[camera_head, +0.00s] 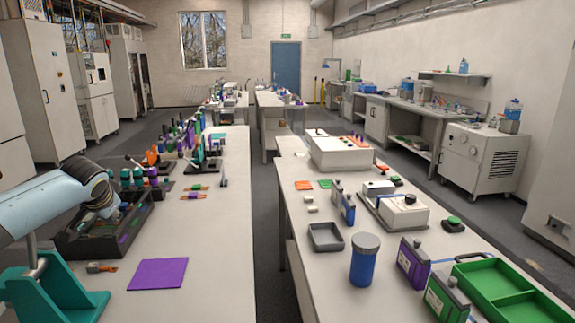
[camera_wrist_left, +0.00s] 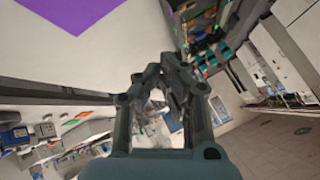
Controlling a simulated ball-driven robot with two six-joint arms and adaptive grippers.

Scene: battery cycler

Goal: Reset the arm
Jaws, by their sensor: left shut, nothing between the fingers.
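My left arm (camera_head: 50,200) comes in from the left in the head view, pale blue with a dark wrist joint. My left gripper (camera_head: 117,211) points down at the dark open-topped box (camera_head: 70,243) on the left bench. The box's inside is partly hidden by the arm, so I cannot tell whether the fingertips touch anything there. In the left wrist view the gripper's dark fingers (camera_wrist_left: 165,72) are shut together with nothing between them. My right gripper is in neither view.
A teal stand (camera_head: 60,290) with a grey post is close to my left arm. A purple mat (camera_head: 158,273) lies right of the box, also in the left wrist view (camera_wrist_left: 75,14). Racks of coloured cells stand behind. The bench right of the mat is clear.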

